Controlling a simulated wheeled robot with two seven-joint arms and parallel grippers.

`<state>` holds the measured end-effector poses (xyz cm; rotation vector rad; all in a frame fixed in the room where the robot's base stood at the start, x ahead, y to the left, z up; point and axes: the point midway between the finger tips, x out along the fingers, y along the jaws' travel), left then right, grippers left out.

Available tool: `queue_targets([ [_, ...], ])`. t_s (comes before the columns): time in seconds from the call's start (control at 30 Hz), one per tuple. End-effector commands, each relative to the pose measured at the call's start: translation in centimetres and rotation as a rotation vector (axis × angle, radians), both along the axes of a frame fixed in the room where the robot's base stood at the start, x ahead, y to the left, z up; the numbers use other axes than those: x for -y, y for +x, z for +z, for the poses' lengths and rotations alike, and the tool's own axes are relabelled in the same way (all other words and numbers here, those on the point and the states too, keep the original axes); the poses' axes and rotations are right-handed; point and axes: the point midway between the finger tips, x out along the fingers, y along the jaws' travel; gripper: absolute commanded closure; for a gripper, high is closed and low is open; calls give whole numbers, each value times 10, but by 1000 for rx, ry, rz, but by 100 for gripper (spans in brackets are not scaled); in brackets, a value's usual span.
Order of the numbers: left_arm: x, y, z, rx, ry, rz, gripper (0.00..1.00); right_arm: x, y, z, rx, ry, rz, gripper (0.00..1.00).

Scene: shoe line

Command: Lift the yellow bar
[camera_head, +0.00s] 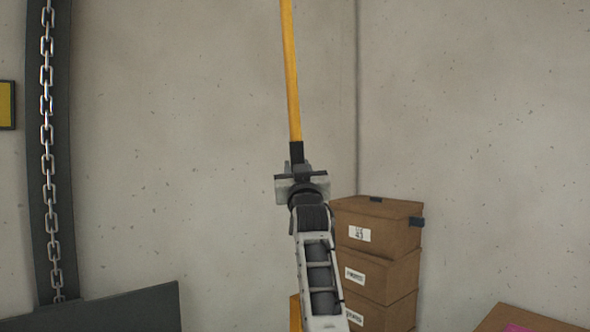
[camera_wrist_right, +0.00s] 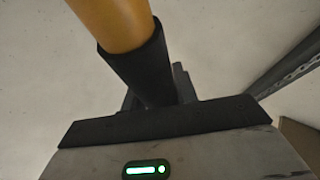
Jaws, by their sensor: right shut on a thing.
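The yellow bar (camera_head: 290,75) stands nearly upright in the head view, rising from my right gripper and out of the top of the picture. Its lower end has a black sleeve (camera_head: 296,151). My right gripper (camera_head: 299,172) is shut on the bar at this black end. In the right wrist view the yellow part (camera_wrist_right: 112,22) comes in from the top left. The black sleeve (camera_wrist_right: 143,68) runs down between the fingers, which are mostly hidden behind the gripper body. The bar's upper end is out of view. My left gripper is not in view.
Several stacked cardboard boxes (camera_head: 378,240) stand against the wall at the right. Another box (camera_head: 510,318) shows at the bottom right. A metal chain (camera_head: 48,160) hangs along a dark post at the left, above a dark panel (camera_head: 120,312). The wall around the bar is bare.

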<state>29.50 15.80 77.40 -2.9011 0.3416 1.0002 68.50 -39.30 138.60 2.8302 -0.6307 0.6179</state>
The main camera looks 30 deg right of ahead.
Motion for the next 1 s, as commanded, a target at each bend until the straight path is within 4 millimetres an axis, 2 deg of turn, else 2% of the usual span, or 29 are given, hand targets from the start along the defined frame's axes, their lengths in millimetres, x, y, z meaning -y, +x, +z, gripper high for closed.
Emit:
queue_targets([
  [0.13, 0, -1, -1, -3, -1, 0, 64, 1, 0, -1, -1, -1, -2, 100],
  [0.17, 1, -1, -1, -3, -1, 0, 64, 1, 0, -1, -1, -1, -2, 68],
  [0.23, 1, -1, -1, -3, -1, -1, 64, 1, 0, -1, -1, -1, -2, 50],
  [0.53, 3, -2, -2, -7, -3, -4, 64, 0, 0, -1, -2, -1, -1, 50],
  [0.67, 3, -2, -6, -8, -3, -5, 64, -3, -7, -6, -1, -2, -1, 50],
  [0.87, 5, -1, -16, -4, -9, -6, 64, -16, -36, -25, -1, -2, 0, 50],
  [1.0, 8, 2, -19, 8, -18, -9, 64, -29, -64, -39, 0, -2, -1, 50],
])
